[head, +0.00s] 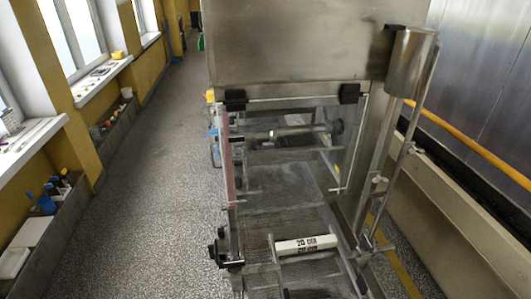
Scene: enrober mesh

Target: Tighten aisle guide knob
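Dark knob-like parts (215,250) sit on the left, aisle-facing side of the steel enrober machine (300,45), near the front end of its mesh belt (285,205). They are small, and I cannot tell whether one of them is the aisle guide knob or how tight it is. Pale wing-shaped clamp handles (379,180) sit on the rods at the machine's right side. Neither of my grippers shows in the head view.
A white bar with black lettering (306,244) lies across the belt's near end. A clear hinged panel (300,140) hangs under the hood. The speckled aisle floor (150,200) at left is open. Shelves with bottles and boxes (60,190) line the left wall.

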